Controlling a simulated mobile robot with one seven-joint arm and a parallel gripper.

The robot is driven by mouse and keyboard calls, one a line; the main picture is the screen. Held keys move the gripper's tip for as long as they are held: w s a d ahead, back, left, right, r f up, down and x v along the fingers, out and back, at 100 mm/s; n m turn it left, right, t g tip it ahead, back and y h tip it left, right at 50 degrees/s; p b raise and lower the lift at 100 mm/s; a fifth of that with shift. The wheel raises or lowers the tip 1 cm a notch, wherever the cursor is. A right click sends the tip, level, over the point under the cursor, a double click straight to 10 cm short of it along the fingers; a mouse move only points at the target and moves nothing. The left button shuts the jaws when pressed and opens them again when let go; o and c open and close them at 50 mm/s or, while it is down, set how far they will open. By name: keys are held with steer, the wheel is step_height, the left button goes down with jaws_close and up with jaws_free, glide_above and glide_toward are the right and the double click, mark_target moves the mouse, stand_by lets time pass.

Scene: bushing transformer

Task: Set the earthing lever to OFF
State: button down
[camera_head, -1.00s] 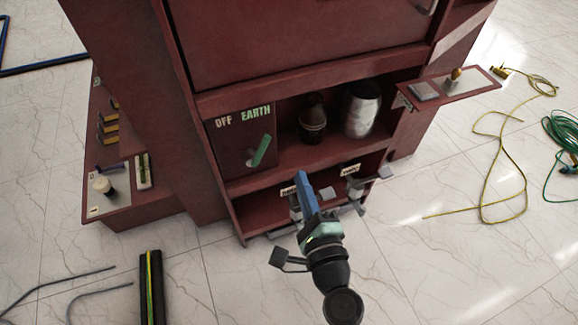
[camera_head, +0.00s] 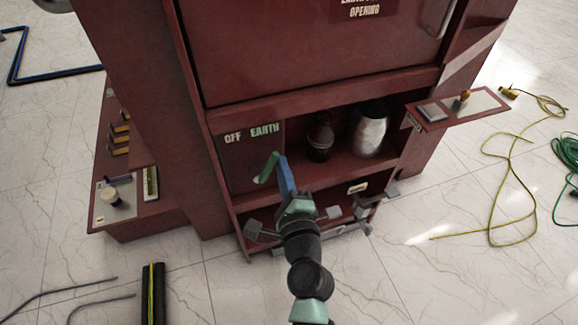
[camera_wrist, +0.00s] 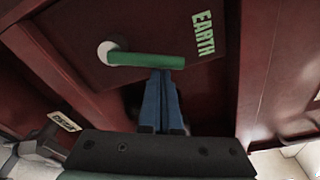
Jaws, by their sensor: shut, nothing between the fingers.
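The earthing lever (camera_head: 269,167) is a green handle on a dark red panel (camera_head: 237,165) in the cabinet's lower bay. It tilts up and right from its round pale pivot (camera_wrist: 107,52), toward the EARTH label (camera_head: 264,130); the OFF label (camera_head: 233,138) is to the left. My gripper (camera_head: 284,165) has blue fingers, shut and empty, just right of the lever's free end. In the wrist view, the fingertips (camera_wrist: 161,76) are right beside the green handle (camera_wrist: 150,60), near its free end. I cannot tell whether they touch it.
A dark bushing (camera_head: 320,140) and a silvery one (camera_head: 370,132) stand in the bay to the right. A shelf (camera_head: 462,108) juts out at the right, and a side ledge (camera_head: 130,215) at the left. Grey brackets (camera_head: 262,231) sit low in front, close to my arm.

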steer(key=shift+s+a+r+n+b, duration=0.1)
steer(key=shift+a+r+n+b, duration=0.1)
steer(key=shift+n, duration=0.25)
steer(key=shift+a+r+n+b, duration=0.1)
steer(key=shift+a+n+b, duration=0.1)
steer(key=shift+n, duration=0.25)
steer(key=n, duration=0.1)
steer(key=a+n+b, duration=0.1)
steer(key=n, duration=0.1)
steer(key=shift+s+a+r+t+b, duration=0.25)
steer(key=shift+s+a+t+b, duration=0.05)
steer(key=shift+t+b, duration=0.1)
steer(key=shift+s+a+r+n+t+b, duration=0.15)
steer(key=shift+a+n+b, duration=0.35)
steer(key=shift+n, duration=0.45)
steer(key=shift+s+a+n+t+b, duration=0.1)
steer(key=shift+a+n+b, duration=0.35)
steer(key=shift+n, duration=0.45)
steer(key=shift+s+a+r+n+t+b, duration=0.15)
steer(key=shift+a+n+b, duration=0.3)
steer(key=shift+n, duration=0.5)
steer(key=shift+f, duration=0.1)
steer(key=shift+d, duration=0.1)
